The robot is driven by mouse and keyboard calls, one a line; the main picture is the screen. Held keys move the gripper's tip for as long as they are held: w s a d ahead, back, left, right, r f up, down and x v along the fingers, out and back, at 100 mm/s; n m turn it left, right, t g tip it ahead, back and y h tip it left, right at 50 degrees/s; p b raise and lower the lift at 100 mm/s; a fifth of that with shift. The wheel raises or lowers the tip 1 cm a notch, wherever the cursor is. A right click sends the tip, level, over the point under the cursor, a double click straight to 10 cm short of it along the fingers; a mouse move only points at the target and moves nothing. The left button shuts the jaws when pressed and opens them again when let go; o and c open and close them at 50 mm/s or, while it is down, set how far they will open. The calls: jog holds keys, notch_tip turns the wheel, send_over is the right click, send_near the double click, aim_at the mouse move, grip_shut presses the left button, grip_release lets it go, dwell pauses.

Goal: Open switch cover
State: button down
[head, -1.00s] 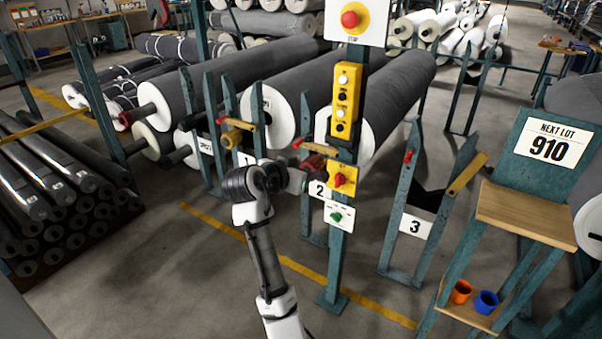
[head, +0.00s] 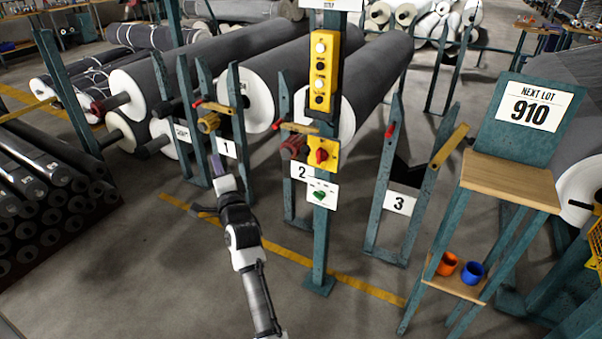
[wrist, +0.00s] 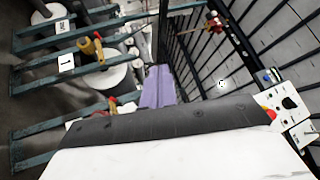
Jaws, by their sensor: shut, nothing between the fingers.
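A yellow switch box with a red rotary knob (head: 322,153) is fixed to a teal post. A white plate with a green knob (head: 321,194) is just below it. I cannot make out a separate cover on either one. My gripper (head: 217,163) is left of the post, clear of both switches, pointing up toward the stand numbered 1. In the wrist view its purple-grey fingers (wrist: 158,88) are together, with nothing between them.
A yellow button box (head: 322,75) sits higher on the same post (head: 319,250). Stands with grey rolls are behind it, and stand 3 (head: 399,203) is to the right. A wooden-topped stand (head: 510,180) holds orange and blue cups. The floor at front left is clear.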

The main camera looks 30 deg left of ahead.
jog(key=w+d+f+m+t+h+b, duration=0.2)
jog(key=d+f+m+t+h, duration=0.55)
jog(key=m, duration=0.75)
jog(key=m+t+h+p, duration=0.25)
jog(key=m+h, duration=0.55)
jog(key=m, duration=0.4)
send_near(307, 154)
jog(key=w+f, duration=0.2)
jog(key=w, duration=0.3)
jog(key=r, duration=0.2)
jog(key=a, duration=0.1)
jog(key=shift+w+r+p, duration=0.35)
jog(key=shift+w+r, duration=0.25)
jog(key=shift+r, duration=0.35)
jog(key=shift+p, duration=0.3)
